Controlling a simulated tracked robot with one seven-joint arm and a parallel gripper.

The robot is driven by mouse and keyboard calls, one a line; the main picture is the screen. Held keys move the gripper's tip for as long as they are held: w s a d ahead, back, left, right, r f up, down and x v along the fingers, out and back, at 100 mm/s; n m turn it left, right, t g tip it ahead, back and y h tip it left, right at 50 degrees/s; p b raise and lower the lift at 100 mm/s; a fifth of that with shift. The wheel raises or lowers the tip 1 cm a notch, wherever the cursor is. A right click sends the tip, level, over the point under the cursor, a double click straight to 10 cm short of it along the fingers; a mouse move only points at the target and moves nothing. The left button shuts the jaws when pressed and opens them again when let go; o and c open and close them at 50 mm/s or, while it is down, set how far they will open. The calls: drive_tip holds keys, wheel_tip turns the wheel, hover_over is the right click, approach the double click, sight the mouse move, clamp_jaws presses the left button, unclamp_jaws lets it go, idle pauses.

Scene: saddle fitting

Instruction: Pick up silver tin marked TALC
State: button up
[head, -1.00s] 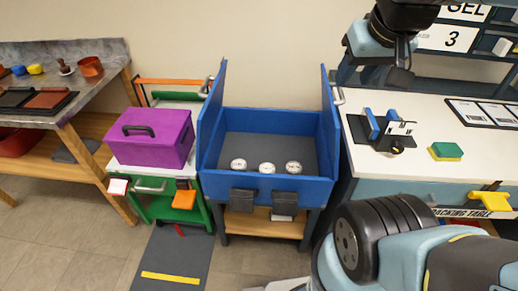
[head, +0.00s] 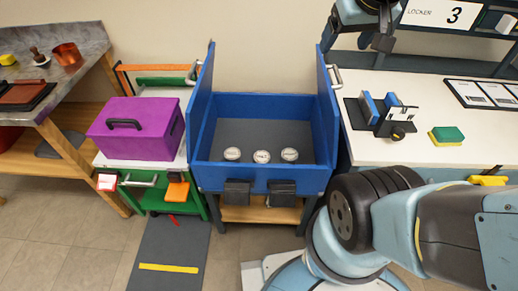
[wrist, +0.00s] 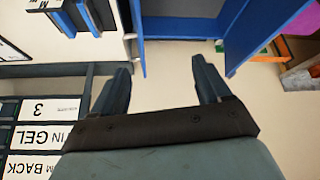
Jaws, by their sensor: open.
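Three round tins with pale lids stand in a row in the blue box: a left tin (head: 232,154), a middle tin (head: 262,157) and a right tin (head: 289,155). Their lid print is too small to read, so I cannot tell which is marked TALC. My gripper (head: 381,36) is at the top right of the head view, above the white table and well away from the tins. In the wrist view my gripper (wrist: 160,80) is open with nothing between its fingers. The tins do not show in the wrist view.
The blue box (head: 262,180) has tall side panels left and right. A purple case (head: 135,135) stands on a cart to its left. On the white table (head: 385,155) are a blue-and-black holder (head: 383,112) and a green-and-yellow sponge (head: 447,136). Shelving rises behind.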

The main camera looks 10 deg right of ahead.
drive_tip(key=o, duration=0.4)
drive_tip(key=w+f+n, duration=0.1)
drive_tip(key=w+f, duration=0.3)
drive_tip(key=w, duration=0.3)
drive_tip(key=w+d+f+n+t, duration=0.1)
drive_tip(key=w+f, duration=0.3)
drive_tip(key=w, duration=0.3)
drive_tip(key=shift+f, duration=0.4)
drive_tip(key=w+a+f+n, duration=0.2)
drive_tip(key=w+f+n, duration=0.1)
drive_tip(key=w+f, duration=0.8)
drive_tip(key=n+g+y, duration=0.2)
drive_tip(key=n+y, duration=0.4)
drive_tip(key=y, duration=0.2)
approach(262, 157)
drive_tip(key=x, duration=0.4)
drive_tip(key=shift+w+a, duration=0.25)
drive_tip(key=shift+a, duration=0.1)
drive_tip(key=shift+x, duration=1.7)
drive_tip(key=shift+d+f+x, duration=0.1)
drive_tip(key=shift+x, duration=0.95)
drive_tip(key=shift+d+f+x, duration=0.1)
drive_tip(key=shift+x, duration=0.9)
